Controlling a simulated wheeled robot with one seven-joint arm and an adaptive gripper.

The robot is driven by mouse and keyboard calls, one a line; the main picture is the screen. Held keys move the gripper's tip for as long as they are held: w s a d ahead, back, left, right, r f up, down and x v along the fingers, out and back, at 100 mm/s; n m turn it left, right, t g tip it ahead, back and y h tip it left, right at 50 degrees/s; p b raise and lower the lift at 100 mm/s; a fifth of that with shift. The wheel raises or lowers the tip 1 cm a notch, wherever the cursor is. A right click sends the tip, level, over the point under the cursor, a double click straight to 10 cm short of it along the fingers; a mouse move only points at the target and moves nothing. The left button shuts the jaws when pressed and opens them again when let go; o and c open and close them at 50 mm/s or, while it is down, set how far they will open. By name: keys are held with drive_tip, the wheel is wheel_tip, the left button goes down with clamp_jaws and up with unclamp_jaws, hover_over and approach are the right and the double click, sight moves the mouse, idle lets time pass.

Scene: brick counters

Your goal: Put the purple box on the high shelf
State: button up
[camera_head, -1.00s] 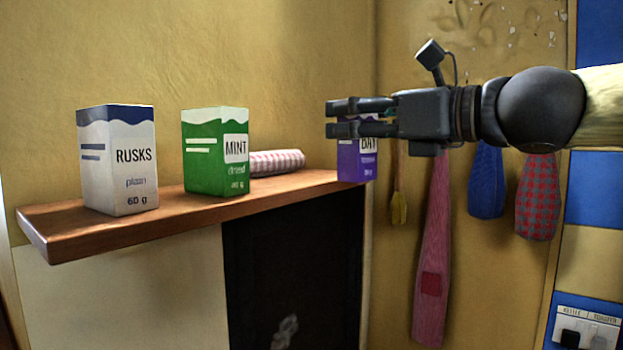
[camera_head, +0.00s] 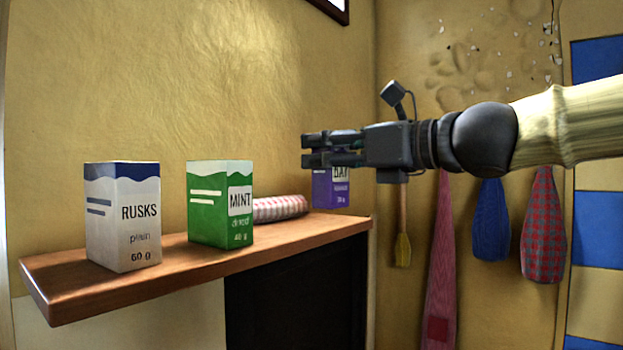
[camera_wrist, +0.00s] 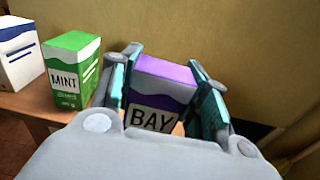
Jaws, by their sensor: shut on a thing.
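The purple box (camera_head: 331,190), labelled BAY, is held in my gripper (camera_head: 332,150). My gripper is shut on its upper part. In the head view the box's bottom shows just above the right end of the wooden shelf (camera_head: 180,262), seemingly apart from it. In the wrist view the purple box (camera_wrist: 165,82) sits upright between the two teal finger pads of my gripper (camera_wrist: 165,90). Its upper front in the head view is hidden behind my fingers.
On the shelf stand a white RUSKS box (camera_head: 122,220) and a green MINT box (camera_head: 220,205). A rolled checked cloth (camera_head: 280,208) lies behind the MINT box. Shelf space right of the cloth is clear. Cloths and mitts (camera_head: 543,225) hang on the right wall.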

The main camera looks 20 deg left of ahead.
drive_tip(key=w+a+f, duration=0.1)
drive_tip(key=w, duration=0.1)
drive_tip(key=w+a+f+p, duration=0.1)
drive_tip(key=w+a, duration=0.1)
drive_tip(key=w, duration=0.1)
drive_tip(key=w+a+f+p, duration=0.1)
drive_tip(key=w+a, duration=0.1)
drive_tip(key=shift+w+a+f, duration=0.1)
drive_tip(key=shift+w+f, duration=0.25)
drive_tip(key=shift+f, duration=0.25)
drive_tip(key=shift+s, duration=0.15)
drive_tip(key=shift+f, duration=0.2)
drive_tip(key=o, duration=0.8)
drive_tip(key=shift+r, duration=0.1)
drive_tip(key=shift+o, duration=0.6)
